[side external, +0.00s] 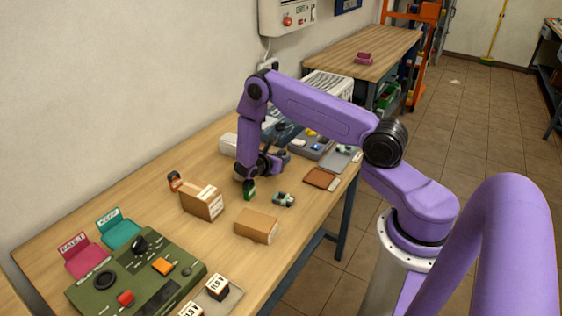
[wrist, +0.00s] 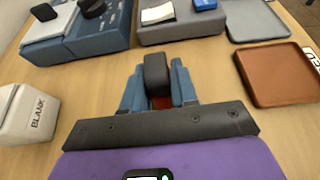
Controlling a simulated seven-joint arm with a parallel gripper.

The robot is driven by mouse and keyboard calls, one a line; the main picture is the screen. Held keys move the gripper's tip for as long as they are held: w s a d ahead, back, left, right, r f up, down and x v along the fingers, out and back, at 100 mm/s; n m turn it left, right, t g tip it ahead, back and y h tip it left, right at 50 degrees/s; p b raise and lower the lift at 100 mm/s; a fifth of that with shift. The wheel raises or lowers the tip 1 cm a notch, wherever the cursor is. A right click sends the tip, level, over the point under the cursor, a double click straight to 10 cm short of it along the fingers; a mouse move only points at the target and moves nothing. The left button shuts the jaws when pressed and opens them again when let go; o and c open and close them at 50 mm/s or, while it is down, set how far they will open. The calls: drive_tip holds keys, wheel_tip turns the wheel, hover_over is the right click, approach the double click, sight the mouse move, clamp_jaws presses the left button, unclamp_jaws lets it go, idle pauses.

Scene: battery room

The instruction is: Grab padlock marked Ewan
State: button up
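My gripper (side external: 248,180) points down over the middle of the table in the side view. A small green item with a pale mark (side external: 249,191) shows right under it, perhaps a padlock. In the wrist view my gripper (wrist: 158,88) has its blue fingers on both sides of a dark rounded block (wrist: 157,70), with some red below. I cannot tell whether they grip it. An orange padlock-like item with a dark top (side external: 175,181) stands at left, behind a cardboard box. A small green-and-grey item (side external: 284,199) lies right of my gripper. No Ewan name is readable.
Cardboard boxes (side external: 202,201) (side external: 257,225) stand close by. A brown tray (wrist: 280,76) and a grey tray (wrist: 258,22) lie beyond. A white box marked BLANK (wrist: 27,116) is at left. A green control panel (side external: 135,275) fills the near end, beside pink and teal holders.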

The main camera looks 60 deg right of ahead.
clamp_jaws()
